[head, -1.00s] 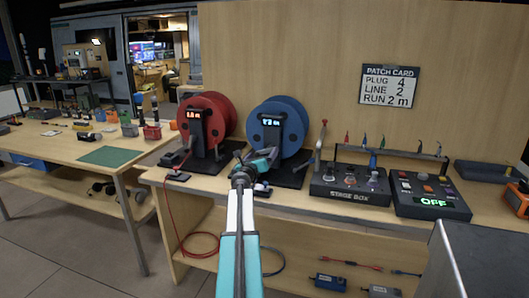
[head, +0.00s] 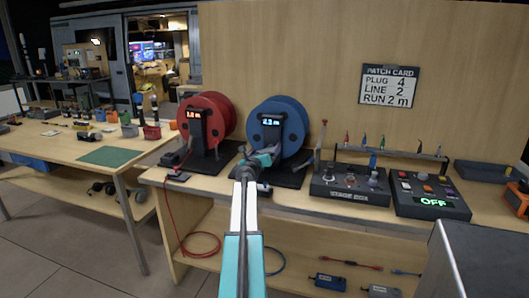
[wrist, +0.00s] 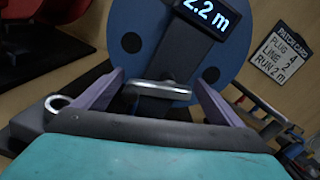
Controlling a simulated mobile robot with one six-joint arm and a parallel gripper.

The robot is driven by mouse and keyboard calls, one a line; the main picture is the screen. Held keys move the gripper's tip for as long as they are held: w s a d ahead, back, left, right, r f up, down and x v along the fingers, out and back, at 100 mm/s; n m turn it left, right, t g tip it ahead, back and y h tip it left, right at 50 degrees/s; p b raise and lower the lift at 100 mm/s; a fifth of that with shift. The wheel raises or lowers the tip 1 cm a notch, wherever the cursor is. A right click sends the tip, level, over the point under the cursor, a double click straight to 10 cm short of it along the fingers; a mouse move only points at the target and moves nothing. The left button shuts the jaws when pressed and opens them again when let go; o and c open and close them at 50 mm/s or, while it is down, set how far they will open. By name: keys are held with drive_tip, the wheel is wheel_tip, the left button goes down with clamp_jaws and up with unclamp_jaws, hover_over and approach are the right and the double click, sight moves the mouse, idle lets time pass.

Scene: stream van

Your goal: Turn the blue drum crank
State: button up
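The blue drum (head: 290,125) stands on a dark base on the workbench. Its lit display (head: 271,122) also shows in the wrist view (wrist: 207,14) and reads 2.2 m there. My gripper (head: 267,158) is in front of the drum's lower part. In the wrist view its two fingers (wrist: 157,78) stand apart, one on each side of a grey metal bar (wrist: 160,90), which looks like the crank's handle. Slim gaps seem to show between bar and fingers; contact is hard to judge. The rest of the crank is mostly hidden behind my gripper.
A red drum (head: 207,118) stands close on the left. A stage box (head: 350,185) with knobs and a control box reading OFF (head: 432,202) stand on the right. A patch card (head: 389,86) on the wall reads plug 4, line 2, run 2 m.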

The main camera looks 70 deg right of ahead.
drive_tip(key=c, duration=0.9)
drive_tip(key=shift+a, duration=0.1)
drive_tip(key=shift+c, duration=0.2)
drive_tip(key=shift+r+n+p, duration=0.15)
drive_tip(key=shift+n+p, duration=0.15)
drive_tip(key=shift+p, duration=0.2)
drive_tip(key=n+p, duration=0.4)
drive_tip(key=shift+s, duration=0.1)
drive_tip(key=n+p, duration=0.3)
drive_tip(key=f+n+p, duration=0.1)
drive_tip(key=n, duration=0.1)
drive_tip(key=shift+s+d+f+p, duration=0.1)
drive_tip(key=shift+s+d+p, duration=0.15)
drive_tip(key=shift+p, duration=0.15)
drive_tip(key=shift+a+n, duration=0.1)
drive_tip(key=shift+n, duration=0.2)
